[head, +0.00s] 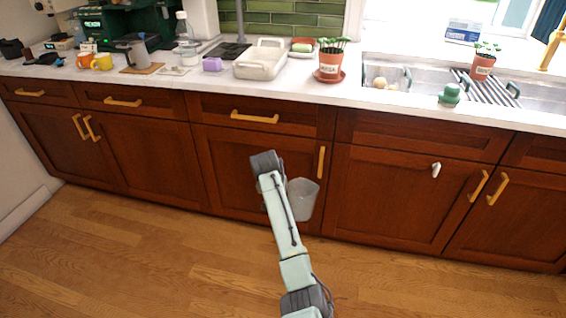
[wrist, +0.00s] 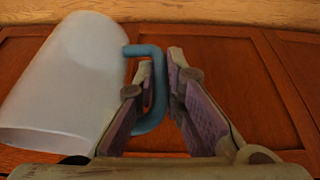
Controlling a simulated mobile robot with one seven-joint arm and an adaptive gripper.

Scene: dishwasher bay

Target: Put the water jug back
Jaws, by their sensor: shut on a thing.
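The water jug (head: 302,198) is a pale, cloudy vessel, held in front of the lower cabinet doors, below the counter top and above the floor. It looks roughly upright in the head view. In the wrist view its body (wrist: 65,85) fills the left side, and its blue handle (wrist: 157,95) runs between my fingers. My gripper (wrist: 158,85) is shut on that handle. In the head view my arm hides the fingers and the handle.
The white counter (head: 405,103) holds a white tray (head: 260,60), a potted plant (head: 331,66), a purple block (head: 212,64), a clear bottle (head: 186,45) and mugs (head: 102,62). A sink with a rack (head: 487,88) is at right. Cabinet handles (head: 321,163) stick out. The wooden floor (head: 130,250) is clear.

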